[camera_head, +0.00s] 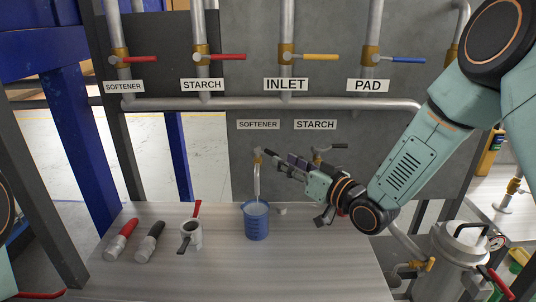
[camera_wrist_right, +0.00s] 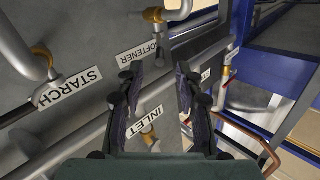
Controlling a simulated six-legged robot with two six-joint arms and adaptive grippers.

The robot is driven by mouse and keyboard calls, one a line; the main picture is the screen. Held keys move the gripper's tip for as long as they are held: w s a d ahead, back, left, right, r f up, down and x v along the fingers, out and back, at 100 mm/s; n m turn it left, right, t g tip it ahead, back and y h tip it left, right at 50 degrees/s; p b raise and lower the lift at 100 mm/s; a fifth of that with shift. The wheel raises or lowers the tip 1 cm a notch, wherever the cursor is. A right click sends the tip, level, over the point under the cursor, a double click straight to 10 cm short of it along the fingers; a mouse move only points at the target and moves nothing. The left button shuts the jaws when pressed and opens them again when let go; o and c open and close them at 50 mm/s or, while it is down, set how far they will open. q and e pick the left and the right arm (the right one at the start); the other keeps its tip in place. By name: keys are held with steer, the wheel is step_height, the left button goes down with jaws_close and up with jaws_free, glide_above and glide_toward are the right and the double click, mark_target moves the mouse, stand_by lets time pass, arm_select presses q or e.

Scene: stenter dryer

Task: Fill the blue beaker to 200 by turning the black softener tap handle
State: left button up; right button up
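The blue beaker (camera_head: 257,224) stands upright on the metal table, below the spout of the lower softener tap (camera_head: 257,172). Its level and marks are too small to read. My right gripper (camera_head: 284,160) is just right of that tap, in front of the panel. The brass part of the softener tap (camera_wrist_right: 154,15) shows beyond the fingertips. The black handle cannot be told apart from the dark fingers in the head view. My left gripper is out of view.
The lower starch tap (camera_head: 318,157), with a black handle, is close behind my right gripper. Red-handled (camera_head: 120,240) and black-handled (camera_head: 149,242) tools and a grey-white fitting (camera_head: 190,232) lie left of the beaker. The table front (camera_head: 300,270) is clear. Pipes with coloured handles run above.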

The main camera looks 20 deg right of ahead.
mark_target(270, 152)
steer(key=x, duration=0.6)
steer(key=shift+a, duration=0.2)
steer(key=shift+w+d+f, duration=0.15)
steer(key=shift+w+d, duration=0.15)
steer(key=shift+s+a+r, duration=0.2)
steer(key=shift+a, duration=0.15)
steer(key=c, duration=0.5)
steer(key=shift+w+d+f, duration=0.1)
steer(key=shift+d+f, duration=0.05)
steer(key=shift+d, duration=0.1)
jaws_close()
